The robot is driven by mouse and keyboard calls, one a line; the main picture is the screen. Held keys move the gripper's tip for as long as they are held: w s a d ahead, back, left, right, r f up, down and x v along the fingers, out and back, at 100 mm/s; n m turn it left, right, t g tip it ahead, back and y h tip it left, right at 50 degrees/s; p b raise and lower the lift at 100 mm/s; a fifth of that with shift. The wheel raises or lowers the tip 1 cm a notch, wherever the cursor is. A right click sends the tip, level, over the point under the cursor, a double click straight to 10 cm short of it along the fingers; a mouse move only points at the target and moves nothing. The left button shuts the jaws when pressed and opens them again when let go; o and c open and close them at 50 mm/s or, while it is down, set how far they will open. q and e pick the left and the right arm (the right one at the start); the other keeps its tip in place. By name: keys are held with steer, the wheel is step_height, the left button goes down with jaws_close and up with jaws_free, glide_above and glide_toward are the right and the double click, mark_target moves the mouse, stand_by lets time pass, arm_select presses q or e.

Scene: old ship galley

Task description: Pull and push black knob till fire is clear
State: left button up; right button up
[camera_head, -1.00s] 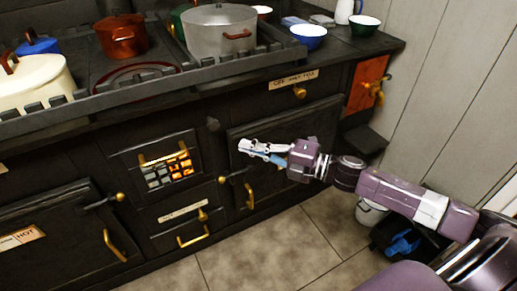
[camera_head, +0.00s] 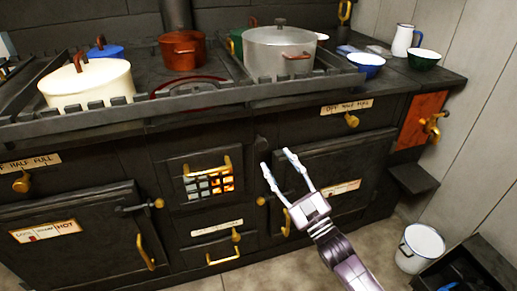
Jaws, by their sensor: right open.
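A small black knob (camera_head: 261,143) sits on the stove front, up and to the right of the fire window. The fire window (camera_head: 208,184) is a barred opening with a brass handle (camera_head: 207,167) across its top. Orange fire glows behind the bars at the right, while the left part looks grey. My right gripper (camera_head: 278,160) is open and empty, its fingers pointing up, just below and right of the black knob in the picture. I see no contact between them. My left gripper is not in view.
The black stove carries a cream pot (camera_head: 88,86), a red pot (camera_head: 184,50) and a grey pot (camera_head: 280,52) behind a rail. Oven doors flank the fire window, with brass handles sticking out. A white bucket (camera_head: 420,249) stands on the floor at right.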

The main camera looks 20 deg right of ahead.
mark_target(263, 147)
steer(key=w+a+m+h, duration=0.1)
steer(key=w, duration=0.1)
steer(key=w+r+m+h+b, duration=0.1)
steer(key=w+m, duration=0.1)
steer(key=w, duration=0.1)
steer(key=w+a+m+h, duration=0.1)
steer(key=w+m, duration=0.1)
steer(key=w, duration=0.1)
steer(key=shift+w+a+r+t, duration=0.25)
steer(key=shift+a+r+t, duration=0.05)
steer(key=shift+a+t, duration=0.1)
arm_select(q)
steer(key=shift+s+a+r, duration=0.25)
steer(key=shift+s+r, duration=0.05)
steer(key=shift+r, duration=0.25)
arm_select(e)
steer(key=shift+d, duration=0.1)
steer(key=shift+c, duration=0.5)
jaws_close()
